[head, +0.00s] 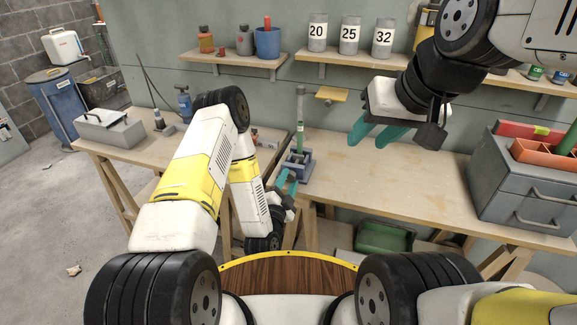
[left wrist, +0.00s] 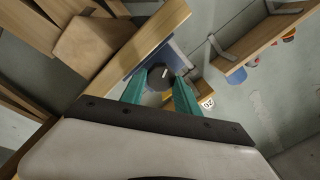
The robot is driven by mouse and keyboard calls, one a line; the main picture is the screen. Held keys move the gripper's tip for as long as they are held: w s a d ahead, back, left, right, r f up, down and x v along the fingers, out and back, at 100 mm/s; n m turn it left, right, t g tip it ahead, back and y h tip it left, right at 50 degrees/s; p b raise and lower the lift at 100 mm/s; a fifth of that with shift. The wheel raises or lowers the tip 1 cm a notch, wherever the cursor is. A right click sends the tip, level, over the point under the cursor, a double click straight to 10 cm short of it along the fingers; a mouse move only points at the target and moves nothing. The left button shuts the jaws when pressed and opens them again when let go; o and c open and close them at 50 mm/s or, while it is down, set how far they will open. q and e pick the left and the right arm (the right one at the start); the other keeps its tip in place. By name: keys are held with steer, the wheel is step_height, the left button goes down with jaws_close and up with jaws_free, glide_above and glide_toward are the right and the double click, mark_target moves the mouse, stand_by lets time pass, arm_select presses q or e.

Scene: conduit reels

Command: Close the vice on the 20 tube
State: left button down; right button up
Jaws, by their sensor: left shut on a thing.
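The blue-grey vice (head: 299,165) stands at the front edge of the bench. A grey tube with a green lower part (head: 300,115) stands upright at the vice; the exact contact with its jaws is too small to tell. My left gripper (head: 286,184) is at the vice's front. In the left wrist view its teal fingers (left wrist: 159,95) are on either side of a dark round knob with a white mark (left wrist: 160,76), and it is shut on this knob. My right gripper (head: 376,136) is open and empty above the bench, to the right of the tube.
Holders labelled 20 (head: 317,32), 25 (head: 349,35) and 32 (head: 383,38) stand on the wall shelf. A grey drawer box (head: 525,185) with an orange tray (head: 545,152) is at the right. The bench between vice and box is clear. A tag reading 20 (left wrist: 207,103) shows near the knob.

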arm_select(q)
steer(key=shift+f, duration=0.15)
steer(key=c, duration=1)
jaws_free()
steer(key=shift+o, duration=0.5)
